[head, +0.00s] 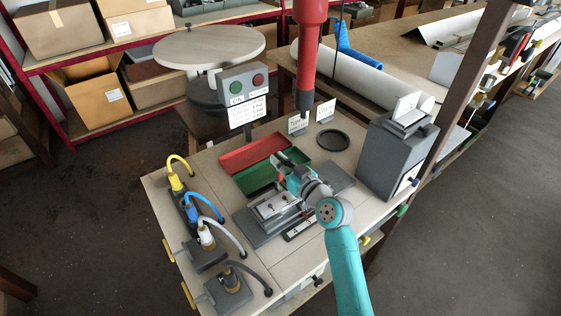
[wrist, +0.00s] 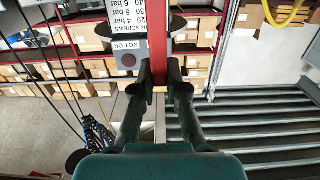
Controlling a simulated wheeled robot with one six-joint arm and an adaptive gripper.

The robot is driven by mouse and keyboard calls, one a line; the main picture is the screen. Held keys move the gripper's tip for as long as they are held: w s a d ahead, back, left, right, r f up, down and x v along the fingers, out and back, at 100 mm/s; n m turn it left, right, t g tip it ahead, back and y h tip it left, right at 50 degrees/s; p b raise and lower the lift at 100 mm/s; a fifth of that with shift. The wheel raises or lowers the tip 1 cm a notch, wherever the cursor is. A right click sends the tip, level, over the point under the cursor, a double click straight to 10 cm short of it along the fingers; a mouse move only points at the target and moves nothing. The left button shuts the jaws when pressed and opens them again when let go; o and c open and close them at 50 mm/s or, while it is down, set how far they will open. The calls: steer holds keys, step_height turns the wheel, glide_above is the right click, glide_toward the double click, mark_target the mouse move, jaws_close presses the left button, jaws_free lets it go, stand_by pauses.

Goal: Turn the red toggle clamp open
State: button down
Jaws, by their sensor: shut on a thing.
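In the wrist view, my gripper (wrist: 159,78) has its two dark fingers closed on a narrow upright red bar (wrist: 159,45), which looks like the handle of the red toggle clamp. The bar touches both fingertips and its lower end shows between them. In the head view, my gripper (head: 283,165) is low over the bench behind a grey fixture (head: 268,208). My teal arm and wrist hide most of the clamp there, so its angle cannot be told.
A red tray (head: 255,154) and a green tray (head: 250,181) lie close behind my gripper. A red hanging tool (head: 307,50) is above. A button post (head: 241,82) stands at the back, a grey box (head: 392,158) at right, and cabled connectors (head: 206,238) at left.

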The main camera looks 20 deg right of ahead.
steer(key=w+a+f+g+h, duration=0.1)
steer(key=w+f+g+h, duration=0.1)
steer(key=w+g, duration=0.3)
steer(key=shift+w+a+f+g+h, duration=0.3)
steer(key=shift+a+g+h, duration=0.1)
steer(key=shift+g, duration=1.4)
steer(key=c, duration=1.2)
jaws_free()
steer(key=shift+o, duration=0.2)
steer(key=v, duration=1.2)
